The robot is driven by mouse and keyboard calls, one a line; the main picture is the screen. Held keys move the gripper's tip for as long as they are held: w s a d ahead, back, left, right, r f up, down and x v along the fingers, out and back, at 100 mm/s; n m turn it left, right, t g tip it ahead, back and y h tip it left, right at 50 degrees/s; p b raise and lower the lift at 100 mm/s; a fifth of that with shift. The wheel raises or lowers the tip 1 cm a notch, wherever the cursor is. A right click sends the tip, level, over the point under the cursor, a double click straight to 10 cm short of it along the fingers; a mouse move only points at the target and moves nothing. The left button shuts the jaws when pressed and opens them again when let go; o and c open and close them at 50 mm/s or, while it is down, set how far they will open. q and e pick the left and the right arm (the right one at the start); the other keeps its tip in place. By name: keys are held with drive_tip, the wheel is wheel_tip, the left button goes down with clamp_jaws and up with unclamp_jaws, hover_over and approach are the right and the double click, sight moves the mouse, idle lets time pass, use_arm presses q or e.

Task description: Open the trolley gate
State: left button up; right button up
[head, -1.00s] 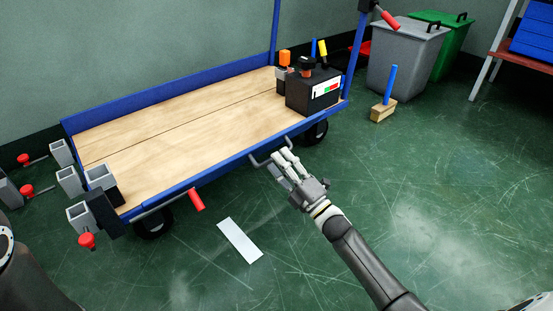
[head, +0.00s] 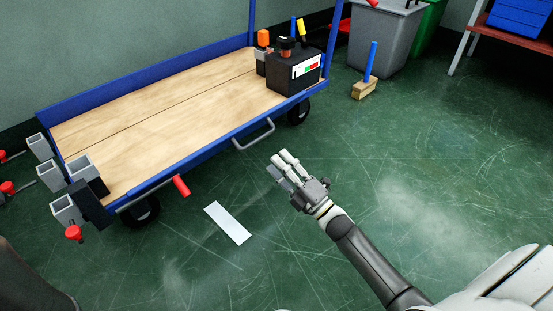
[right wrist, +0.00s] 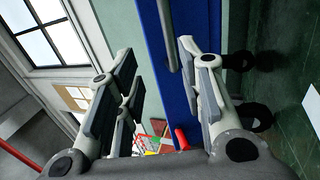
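The trolley (head: 150,105) has a wooden deck and a blue frame. A grey U-shaped handle (head: 253,137) sticks out from its near blue side (head: 210,152); I cannot tell whether that side is a gate standing shut or lowered. My right gripper (head: 280,163) is open and empty, to the right of the handle and apart from it. In the right wrist view, the blue side panel (right wrist: 163,85) and the grey handle bar (right wrist: 169,38) show in the gap between the fingers. A red grip (head: 181,185) sits on a bar near the trolley's left corner. My left gripper is out of view.
A black box (head: 293,72) and small tools stand on the deck's right end. Grey square holders (head: 66,210) are at the left corner. A white strip (head: 228,223) lies on the floor, and a broom head (head: 364,90) stands beyond. Open floor lies to the right.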

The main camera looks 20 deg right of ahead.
drive_tip(key=shift+v, duration=1.1)
drive_tip(key=shift+w, duration=0.1)
